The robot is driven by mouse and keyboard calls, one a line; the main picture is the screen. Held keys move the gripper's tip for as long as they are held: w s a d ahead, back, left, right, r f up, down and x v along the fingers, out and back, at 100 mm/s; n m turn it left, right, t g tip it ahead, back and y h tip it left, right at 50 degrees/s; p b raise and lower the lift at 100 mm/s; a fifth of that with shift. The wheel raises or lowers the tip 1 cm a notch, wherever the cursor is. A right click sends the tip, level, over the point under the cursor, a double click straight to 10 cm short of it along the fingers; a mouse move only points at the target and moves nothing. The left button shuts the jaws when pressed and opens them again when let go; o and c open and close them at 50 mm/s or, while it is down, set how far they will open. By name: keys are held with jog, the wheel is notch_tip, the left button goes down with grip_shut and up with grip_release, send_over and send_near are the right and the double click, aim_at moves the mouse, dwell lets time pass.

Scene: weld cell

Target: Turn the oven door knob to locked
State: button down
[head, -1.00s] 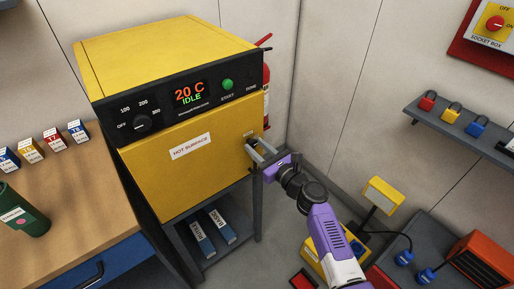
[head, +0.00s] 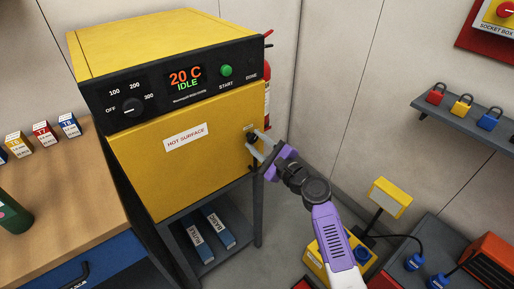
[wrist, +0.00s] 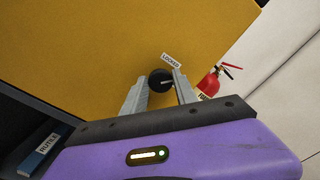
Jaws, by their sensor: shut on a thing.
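The yellow oven door (head: 190,165) is closed and carries a "HOT SURFACE" label. The dark round door knob (head: 251,138) sits at its upper right. In the wrist view the knob (wrist: 159,78) lies between my fingertips, with a pale pointer mark on its face. A "LOCKED" label (wrist: 171,60) is just beside it; I cannot tell whether the mark lines up with the label. My gripper (head: 259,143) reaches in from the right and is shut on the knob. Its grey fingers and the purple body partly cover the knob in the head view.
The oven display (head: 186,78) reads 20 C and IDLE. A red fire extinguisher (wrist: 215,80) stands close behind the oven's right side. A wooden bench (head: 65,185) is at left. A padlock shelf (head: 465,125) hangs on the right wall. Yellow and red equipment stands at lower right.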

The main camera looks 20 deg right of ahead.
jog(key=n+b, duration=0.1)
jog(key=n, duration=0.1)
jog(key=n+b, duration=0.1)
jog(key=b, duration=0.1)
jog(key=n+b, duration=0.1)
jog(key=n, duration=0.1)
jog(key=shift+f+n, duration=0.25)
jog(key=shift+n, duration=0.05)
jog(key=shift+a+n+b, duration=0.1)
jog(key=shift+n+b, duration=1.15)
jog(key=shift+n, duration=0.15)
jog(key=shift+r, duration=0.1)
jog(key=c, duration=1)
grip_release()
jog(key=v, duration=0.8)
